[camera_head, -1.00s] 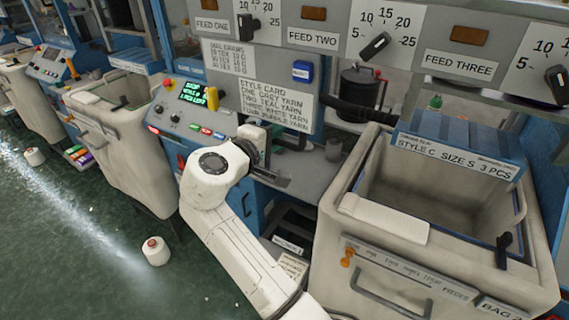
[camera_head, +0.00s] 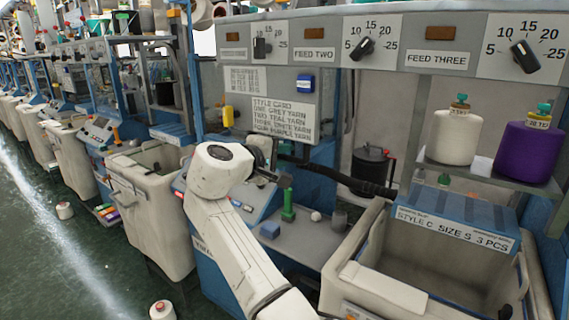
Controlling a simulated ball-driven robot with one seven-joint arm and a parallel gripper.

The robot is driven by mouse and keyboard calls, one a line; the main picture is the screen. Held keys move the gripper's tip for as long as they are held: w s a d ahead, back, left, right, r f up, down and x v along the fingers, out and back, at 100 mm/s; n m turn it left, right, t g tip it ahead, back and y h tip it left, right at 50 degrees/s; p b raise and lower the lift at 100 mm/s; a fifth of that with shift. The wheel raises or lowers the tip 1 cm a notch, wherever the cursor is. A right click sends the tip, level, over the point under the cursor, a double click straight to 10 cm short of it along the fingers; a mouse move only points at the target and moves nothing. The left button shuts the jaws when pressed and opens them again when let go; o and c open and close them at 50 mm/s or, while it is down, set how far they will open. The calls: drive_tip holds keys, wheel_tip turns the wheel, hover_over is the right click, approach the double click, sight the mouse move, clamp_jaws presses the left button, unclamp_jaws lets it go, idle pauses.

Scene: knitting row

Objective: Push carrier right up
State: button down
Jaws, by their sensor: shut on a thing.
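My gripper (camera_head: 266,168) is mostly hidden behind my white wrist, in front of the machine just below the style card (camera_head: 280,117). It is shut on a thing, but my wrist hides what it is. A small dark piece shows at the right of the wrist. I cannot make out the carrier for certain.
A work shelf (camera_head: 305,240) bears a green post-like piece (camera_head: 288,206), a blue block (camera_head: 270,230), a white ball (camera_head: 316,216) and a grey cup (camera_head: 339,219). A black hose (camera_head: 345,182) crosses behind. Fabric bins (camera_head: 345,290) stand at right and left (camera_head: 160,205). White and purple yarn cones (camera_head: 527,154) sit on a shelf.

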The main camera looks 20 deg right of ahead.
drive_tip(key=shift+a+r, duration=0.1)
drive_tip(key=shift+r, duration=0.45)
drive_tip(key=c, duration=1.4)
unclamp_jaws()
drive_tip(key=o, duration=0.3)
drive_tip(key=shift+f, duration=0.2)
drive_tip(key=shift+f, duration=0.1)
drive_tip(key=b+v, duration=0.2)
drive_tip(key=v, duration=0.8)
drive_tip(key=shift+s+a+b, duration=0.25)
drive_tip(key=shift+b, duration=0.1)
